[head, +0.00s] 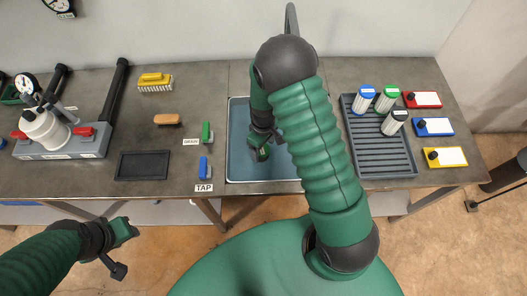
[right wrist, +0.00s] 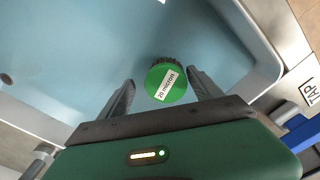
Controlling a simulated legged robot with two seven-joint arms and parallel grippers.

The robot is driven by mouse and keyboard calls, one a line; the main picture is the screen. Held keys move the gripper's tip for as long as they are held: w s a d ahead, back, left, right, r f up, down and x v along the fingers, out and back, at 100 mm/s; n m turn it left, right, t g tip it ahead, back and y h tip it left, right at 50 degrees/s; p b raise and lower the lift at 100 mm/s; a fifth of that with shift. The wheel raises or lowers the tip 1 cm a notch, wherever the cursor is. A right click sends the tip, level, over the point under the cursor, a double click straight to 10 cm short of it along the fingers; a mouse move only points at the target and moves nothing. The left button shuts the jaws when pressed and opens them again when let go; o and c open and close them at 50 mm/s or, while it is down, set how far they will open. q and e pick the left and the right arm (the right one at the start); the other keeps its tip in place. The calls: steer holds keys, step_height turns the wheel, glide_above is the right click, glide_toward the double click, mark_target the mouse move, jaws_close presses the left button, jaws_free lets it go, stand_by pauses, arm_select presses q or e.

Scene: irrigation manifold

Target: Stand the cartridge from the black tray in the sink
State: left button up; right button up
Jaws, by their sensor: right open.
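The cartridge (right wrist: 166,82) shows its round green cap, labelled "20 micron", in the right wrist view. It is seen from above in the blue sink (right wrist: 60,45) and looks upright; its foot is hidden. My right gripper (right wrist: 161,84) is open, one finger on each side of the cap, with gaps visible. In the head view my right gripper (head: 262,146) is inside the sink (head: 238,172), and I cannot make out the cartridge there. The black tray (head: 143,166) on the left of the bench is empty. My left gripper (head: 117,248) hangs before the bench's front edge, its jaws unclear.
A blue tap handle (head: 203,168) and a green drain handle (head: 207,132) stand left of the sink. A grey ribbed rack (head: 381,161) on the right holds several cartridges. A brush (head: 156,82) and a manifold (head: 62,146) are on the left. My right arm covers much of the sink.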

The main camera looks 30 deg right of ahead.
steer(key=a+r, duration=0.1)
steer(key=r, duration=0.2)
steer(key=a+r, duration=0.1)
steer(key=r, duration=0.2)
steer(key=a+r, duration=0.1)
steer(key=r, duration=0.2)
steer(key=shift+s, duration=0.25)
arm_select(q)
steer(key=shift+s+a+r, duration=0.15)
steer(key=shift+a+r, duration=0.05)
steer(key=shift+a, duration=0.45)
arm_select(e)
steer(key=s+a+r+m+t, duration=0.2)
steer(key=s+a+r+m, duration=0.2)
steer(key=s+r, duration=0.4)
steer(key=shift+s+a+t, duration=0.3)
steer(key=shift+s+a, duration=0.25)
steer(key=shift+a, duration=0.3)
arm_select(q)
steer(key=shift+a, duration=0.2)
arm_select(e)
steer(key=shift+w+a+r, duration=0.1)
steer(key=shift+a, duration=0.15)
